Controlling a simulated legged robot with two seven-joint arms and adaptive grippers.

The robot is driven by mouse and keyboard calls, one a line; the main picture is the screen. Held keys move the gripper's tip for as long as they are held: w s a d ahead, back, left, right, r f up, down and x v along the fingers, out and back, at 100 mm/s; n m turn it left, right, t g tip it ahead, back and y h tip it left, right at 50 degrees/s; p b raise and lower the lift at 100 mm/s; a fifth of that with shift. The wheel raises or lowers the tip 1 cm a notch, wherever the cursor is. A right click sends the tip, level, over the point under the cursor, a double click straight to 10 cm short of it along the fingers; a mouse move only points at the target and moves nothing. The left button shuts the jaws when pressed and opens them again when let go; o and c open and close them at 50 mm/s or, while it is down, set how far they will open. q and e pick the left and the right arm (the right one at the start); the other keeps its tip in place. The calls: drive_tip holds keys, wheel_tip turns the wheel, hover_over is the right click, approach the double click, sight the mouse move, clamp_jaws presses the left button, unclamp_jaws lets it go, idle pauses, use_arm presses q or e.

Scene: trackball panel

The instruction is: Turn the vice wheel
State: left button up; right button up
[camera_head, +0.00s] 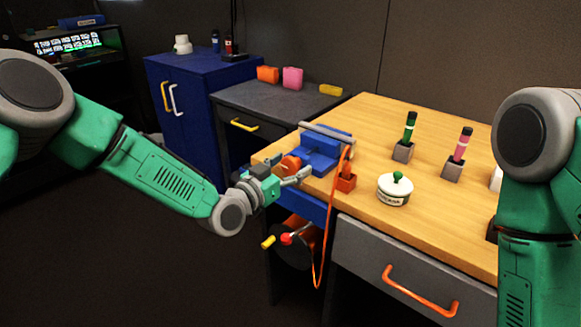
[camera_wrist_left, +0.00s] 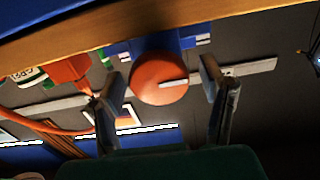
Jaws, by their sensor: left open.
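The blue vice (camera_head: 318,153) sits at the left edge of the wooden workbench. Its orange round wheel (camera_head: 291,163) faces my left arm and is partly hidden by the gripper in the head view. My left gripper (camera_head: 286,174) is open at the wheel. In the left wrist view the wheel (camera_wrist_left: 155,82) lies between the two spread fingers, with a gap visible on each side. A pale bar crosses part of the wheel's face there. Whether the fingertips reach past the wheel is hard to tell. My right arm shows at the right, its gripper out of view.
An orange holder (camera_head: 346,182) with a hanging orange cable stands close beside the vice. A drawer with an orange handle (camera_head: 420,291) is below.

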use_arm(q)
drive_tip(key=c, duration=1.2)
drive_tip(key=m, duration=0.3)
drive_tip(key=shift+d+m, duration=0.1)
drive_tip(key=shift+m, duration=0.2)
drive_tip(key=shift+s+m, duration=0.1)
drive_tip(key=shift+m, duration=1.5)
drive_tip(key=shift+f, duration=0.1)
